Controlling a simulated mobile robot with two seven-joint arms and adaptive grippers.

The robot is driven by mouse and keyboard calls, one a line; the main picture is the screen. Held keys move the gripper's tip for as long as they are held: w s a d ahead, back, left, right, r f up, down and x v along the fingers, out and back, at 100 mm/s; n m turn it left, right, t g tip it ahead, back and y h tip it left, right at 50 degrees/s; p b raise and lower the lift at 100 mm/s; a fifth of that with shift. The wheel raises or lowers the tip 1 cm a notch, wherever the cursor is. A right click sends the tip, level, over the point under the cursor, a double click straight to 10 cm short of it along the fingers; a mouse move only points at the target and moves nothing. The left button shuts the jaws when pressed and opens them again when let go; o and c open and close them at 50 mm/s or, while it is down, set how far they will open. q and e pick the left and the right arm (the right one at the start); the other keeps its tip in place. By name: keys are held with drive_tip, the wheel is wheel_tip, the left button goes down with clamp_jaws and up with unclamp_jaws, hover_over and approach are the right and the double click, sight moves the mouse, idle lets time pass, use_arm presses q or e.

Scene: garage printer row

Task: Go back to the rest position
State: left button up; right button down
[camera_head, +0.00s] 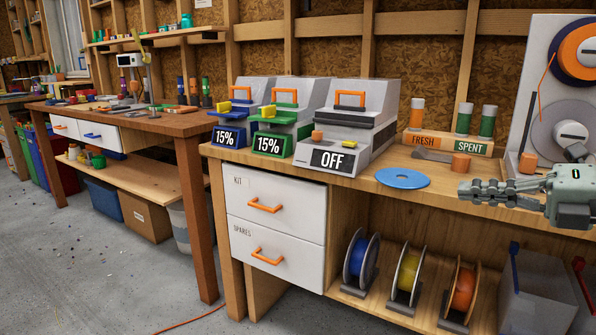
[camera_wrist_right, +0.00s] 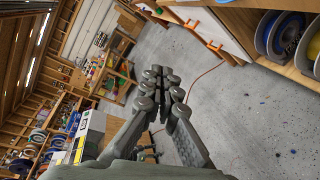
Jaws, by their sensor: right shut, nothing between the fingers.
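My right gripper (camera_head: 472,190) is at the right side of the head view, above the front part of the wooden bench (camera_head: 330,172), to the right of a blue disc (camera_head: 403,178). Its fingers point left and are shut and empty. In the right wrist view the closed fingers (camera_wrist_right: 165,78) show in the middle, with grey floor and furniture beyond them. My left gripper does not show in either view.
Three printers (camera_head: 352,125) with "15%" and "OFF" signs stand on the bench. A rack (camera_head: 450,143) marked FRESH and SPENT holds orange and green cylinders. White drawers (camera_head: 275,205) and spools (camera_head: 362,262) are below. The floor (camera_head: 120,275) at left is mostly clear.

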drive_tip(key=w+d+f+m+t+h, duration=0.3)
drive_tip(key=d+f+m+t+h, duration=0.55)
drive_tip(key=d+f+m, duration=0.55)
drive_tip(key=s+d+f+m+g+h+p, duration=0.1)
drive_tip(key=s+f+m+g+h, duration=0.15)
drive_tip(key=f+m+h, duration=0.4)
drive_tip(key=s+d+f+m+g+h, duration=0.15)
drive_tip(key=s+f+m, duration=0.25)
drive_tip(key=f, duration=0.6)
drive_tip(key=s+a+f+m+g, duration=0.6)
drive_tip(key=s+f, duration=0.4)
drive_tip(key=f, duration=0.4)
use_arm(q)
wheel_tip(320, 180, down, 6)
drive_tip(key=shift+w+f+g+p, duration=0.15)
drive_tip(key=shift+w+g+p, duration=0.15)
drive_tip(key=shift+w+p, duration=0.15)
use_arm(e)
drive_tip(key=s+a+f+g+y, duration=0.3)
drive_tip(key=s+a+f+g, duration=0.2)
drive_tip(key=s+a, duration=0.5)
drive_tip(key=shift+s+a+f+m, duration=0.15)
drive_tip(key=shift+a+f+m, duration=0.45)
drive_tip(key=shift+a, duration=0.55)
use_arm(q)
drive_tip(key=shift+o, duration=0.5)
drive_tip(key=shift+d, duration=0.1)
use_arm(e)
drive_tip(key=shift+f, duration=0.1)
